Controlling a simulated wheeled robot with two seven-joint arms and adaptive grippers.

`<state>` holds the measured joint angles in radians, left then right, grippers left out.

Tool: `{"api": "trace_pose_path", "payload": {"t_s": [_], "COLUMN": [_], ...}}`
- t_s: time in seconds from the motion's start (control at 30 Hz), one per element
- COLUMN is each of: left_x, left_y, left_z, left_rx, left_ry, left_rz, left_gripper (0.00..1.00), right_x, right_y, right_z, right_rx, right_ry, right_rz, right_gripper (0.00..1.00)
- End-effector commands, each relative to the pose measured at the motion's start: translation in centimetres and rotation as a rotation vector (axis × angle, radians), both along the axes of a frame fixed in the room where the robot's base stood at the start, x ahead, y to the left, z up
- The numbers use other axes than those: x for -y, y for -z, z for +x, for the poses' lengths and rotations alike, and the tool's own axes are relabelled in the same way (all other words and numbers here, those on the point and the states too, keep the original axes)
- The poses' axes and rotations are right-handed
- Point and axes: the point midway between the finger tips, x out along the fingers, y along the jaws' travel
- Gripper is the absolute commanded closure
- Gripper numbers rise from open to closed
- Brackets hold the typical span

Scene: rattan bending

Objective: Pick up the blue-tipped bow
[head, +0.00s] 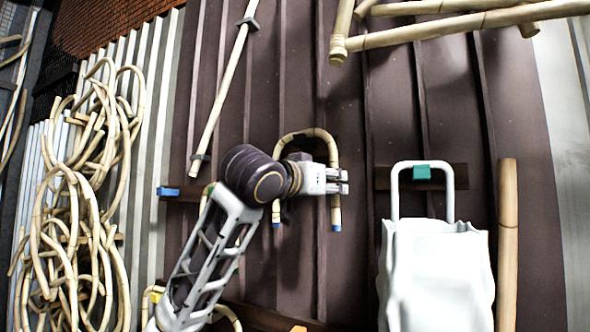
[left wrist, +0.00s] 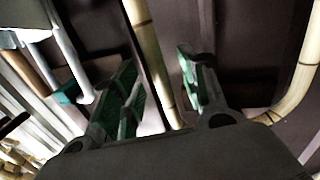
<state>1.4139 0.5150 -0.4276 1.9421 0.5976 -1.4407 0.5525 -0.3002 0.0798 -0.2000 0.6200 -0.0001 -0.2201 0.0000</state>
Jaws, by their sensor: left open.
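The blue-tipped bow (head: 319,136) is a pale, jointed U-shaped rattan piece hanging open end down against the dark ribbed wall. Its two blue ends show below my left gripper (head: 343,182), and my arm hides part of its left leg. The gripper is level with the bow's right leg, jaws pointing right. In the left wrist view my left gripper (left wrist: 160,92) is open, with green pads, and a leg of the bow (left wrist: 147,50) passes between the fingers with gaps visible. Another curved part of the bow (left wrist: 300,95) shows at right. My right gripper is not in view.
A white bag (head: 435,275) hangs by its handle near a green hook (head: 422,172) at right, beside an upright pole (head: 507,240). Thick poles (head: 450,30) cross the top. A thin pole (head: 222,85) and coiled rattan (head: 85,200) are at left.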

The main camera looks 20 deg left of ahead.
Motion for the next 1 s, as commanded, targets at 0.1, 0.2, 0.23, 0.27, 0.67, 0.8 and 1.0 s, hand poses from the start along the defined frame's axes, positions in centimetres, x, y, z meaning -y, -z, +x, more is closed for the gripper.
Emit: {"api": "trace_pose_path", "payload": {"t_s": [0.1, 0.2, 0.23, 0.27, 0.67, 0.8, 1.0], "left_x": [0.3, 0.5, 0.5, 0.6, 0.6, 0.6, 0.6], "left_y": [-0.3, -0.2, -0.2, -0.2, -0.1, -0.1, -0.1], "left_z": [1.3, 2.0, 2.2, 2.3, 2.5, 2.5, 2.5], "left_rx": [-0.003, -0.001, -0.002, -0.002, 0.000, 0.000, 0.000], "left_ry": [0.000, 0.001, 0.001, 0.000, 0.001, 0.001, 0.001], "left_rz": [-0.001, -0.001, 0.000, 0.000, -0.001, -0.001, -0.001], "left_gripper": [0.57, 0.57, 0.57, 0.57, 0.57, 0.58, 0.84], "right_x": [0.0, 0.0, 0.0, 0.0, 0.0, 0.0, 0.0], "right_y": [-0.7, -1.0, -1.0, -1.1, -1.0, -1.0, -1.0], "right_z": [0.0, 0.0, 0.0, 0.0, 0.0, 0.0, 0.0], "right_rx": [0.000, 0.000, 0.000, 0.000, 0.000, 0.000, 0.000], "right_ry": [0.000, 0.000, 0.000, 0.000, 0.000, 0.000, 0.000], "right_rz": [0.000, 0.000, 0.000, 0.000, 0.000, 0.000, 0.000], "right_gripper": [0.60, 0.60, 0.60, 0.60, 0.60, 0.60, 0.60]}}
